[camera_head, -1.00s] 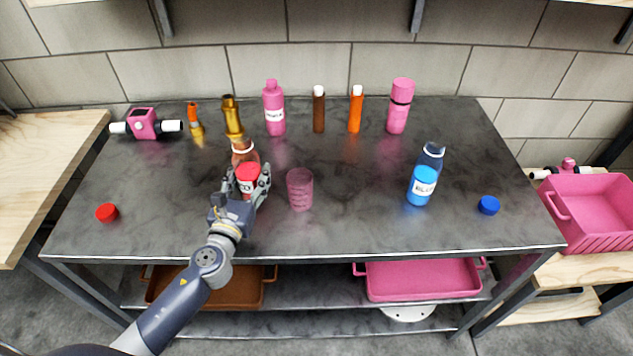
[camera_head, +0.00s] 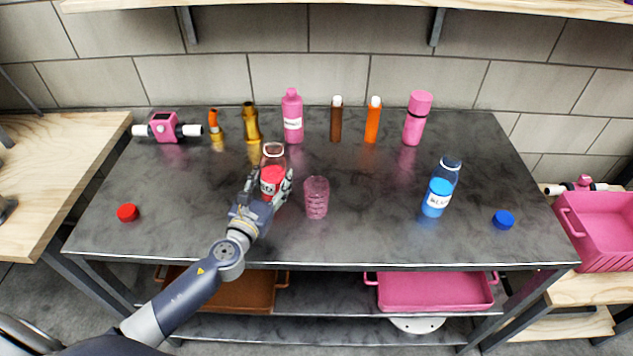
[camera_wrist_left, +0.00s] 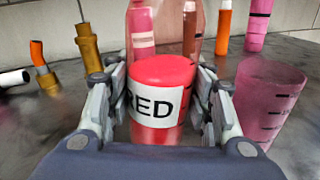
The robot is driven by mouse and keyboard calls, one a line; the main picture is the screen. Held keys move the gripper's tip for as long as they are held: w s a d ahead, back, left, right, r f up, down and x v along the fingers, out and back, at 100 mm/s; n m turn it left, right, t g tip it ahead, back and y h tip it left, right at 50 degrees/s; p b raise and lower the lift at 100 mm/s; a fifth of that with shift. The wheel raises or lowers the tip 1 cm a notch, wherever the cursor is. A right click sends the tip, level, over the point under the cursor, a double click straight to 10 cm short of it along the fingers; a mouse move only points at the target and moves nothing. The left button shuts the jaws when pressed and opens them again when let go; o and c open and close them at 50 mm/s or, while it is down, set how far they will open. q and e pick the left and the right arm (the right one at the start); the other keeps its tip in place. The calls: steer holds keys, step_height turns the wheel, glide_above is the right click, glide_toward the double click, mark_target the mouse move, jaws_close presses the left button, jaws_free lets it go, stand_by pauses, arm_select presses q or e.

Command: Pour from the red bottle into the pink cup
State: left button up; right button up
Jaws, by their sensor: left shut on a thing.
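The red bottle (camera_head: 272,176) is clear with red contents and a white RED label, and its top is open. It stands upright, or nearly so, on the dark table. My left gripper (camera_head: 275,190) is shut around it; in the left wrist view the fingers (camera_wrist_left: 157,108) flank the labelled bottle (camera_wrist_left: 160,78). The pink cup (camera_head: 316,198) is translucent and stands upright just right of the bottle, apart from it; it also shows at the right of the left wrist view (camera_wrist_left: 262,100). I cannot tell whether the bottle touches the table. My right gripper is not in view.
A red cap (camera_head: 128,212) lies at the left. A blue bottle (camera_head: 440,190) and blue cap (camera_head: 503,219) are at the right. Pink, brown and orange bottles (camera_head: 372,121), brass fittings (camera_head: 251,124) and a pink device (camera_head: 165,127) line the back. The front middle is clear.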

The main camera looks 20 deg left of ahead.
arm_select(q)
steer(key=shift+a+r+m+p, duration=0.15)
steer(key=shift+r+m+p, duration=0.2)
steer(key=shift+m+p, duration=0.9)
steer(key=shift+m, duration=0.85)
steer(key=shift+f+m+p, duration=0.15)
steer(key=shift+m+p, duration=0.2)
steer(key=shift+m, duration=0.35)
steer(key=shift+a+f+m, duration=0.2)
steer(key=shift+a+m, duration=0.05)
steer(key=shift+m, duration=0.45)
steer(key=shift+a+f+m, duration=0.2)
steer(key=shift+m, duration=0.5)
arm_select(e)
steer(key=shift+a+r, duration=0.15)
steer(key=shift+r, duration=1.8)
arm_select(q)
steer(key=shift+a, duration=0.1)
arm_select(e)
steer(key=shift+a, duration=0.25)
arm_select(q)
steer(key=shift+a+f+m, duration=0.1)
steer(key=shift+m, duration=0.2)
steer(key=shift+a+r+p, duration=0.1)
steer(key=shift+r+p, duration=0.1)
steer(key=shift+p, duration=0.3)
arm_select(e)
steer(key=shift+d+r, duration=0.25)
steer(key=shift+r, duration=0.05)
